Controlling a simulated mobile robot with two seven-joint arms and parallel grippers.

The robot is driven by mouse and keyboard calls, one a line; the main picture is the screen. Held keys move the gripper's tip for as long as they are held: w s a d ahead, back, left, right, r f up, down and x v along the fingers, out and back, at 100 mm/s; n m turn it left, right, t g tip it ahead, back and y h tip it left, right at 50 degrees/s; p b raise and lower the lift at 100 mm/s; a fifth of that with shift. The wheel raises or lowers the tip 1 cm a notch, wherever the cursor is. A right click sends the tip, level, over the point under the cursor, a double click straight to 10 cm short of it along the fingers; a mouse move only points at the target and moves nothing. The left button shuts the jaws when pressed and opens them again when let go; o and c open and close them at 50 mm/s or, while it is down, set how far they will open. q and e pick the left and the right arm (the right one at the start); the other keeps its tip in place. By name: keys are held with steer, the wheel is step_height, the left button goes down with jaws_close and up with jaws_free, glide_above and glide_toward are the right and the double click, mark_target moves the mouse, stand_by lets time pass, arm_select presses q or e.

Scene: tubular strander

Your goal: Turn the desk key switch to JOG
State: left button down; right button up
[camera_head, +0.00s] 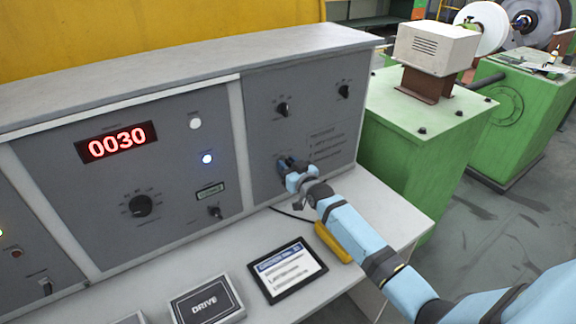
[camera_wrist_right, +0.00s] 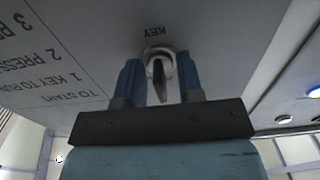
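The key switch (camera_wrist_right: 159,66) shows in the right wrist view as a round metal collar with a thin dark key sticking out of it, on the grey desk panel under the printed word KEY. My right gripper (camera_wrist_right: 159,80) is open, with one blue finger on each side of the key and a visible gap on both sides. In the head view my right gripper (camera_head: 290,167) is at the lower left of the right-hand panel (camera_head: 318,105) and largely hides the switch. The switch's position markings are not readable. My left gripper is not in view.
Dark knobs (camera_head: 282,109) sit above on the same panel.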

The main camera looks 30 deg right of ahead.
steer(key=shift+s, duration=0.1)
steer(key=shift+s+f, duration=0.15)
steer(key=shift+s, duration=0.2)
steer(key=s+b, duration=0.1)
steer(key=s, duration=1.2)
steer(key=shift+d, duration=0.25)
steer(key=s+a+f+g, duration=0.1)
steer(key=s+a+f, duration=0.2)
steer(key=s, duration=0.1)
steer(key=s+a+f+n+g+y+p, duration=0.1)
steer(key=s+a+f, duration=0.2)
steer(key=s+a, duration=0.1)
steer(key=s+a+f+g, duration=0.1)
steer(key=s+a+f, duration=0.2)
steer(key=shift+s+a+f+n+g+y+p, duration=0.25)
steer(key=shift+s+a+n+g+y+p, duration=0.05)
steer(key=shift+s+g+p, duration=0.1)
steer(key=s+a+f+g, duration=0.1)
steer(key=s+a+f, duration=0.1)
steer(key=s+a, duration=0.2)
steer(key=s+a+f+n+g+y+p, duration=0.1)
steer(key=s+a+f+g, duration=0.1)
steer(key=s+a, duration=0.3)
steer(key=s, duration=0.4)
steer(key=shift+s+a+f, duration=0.15)
steer(key=shift+s+f, duration=0.2)
steer(key=shift+s, duration=0.05)
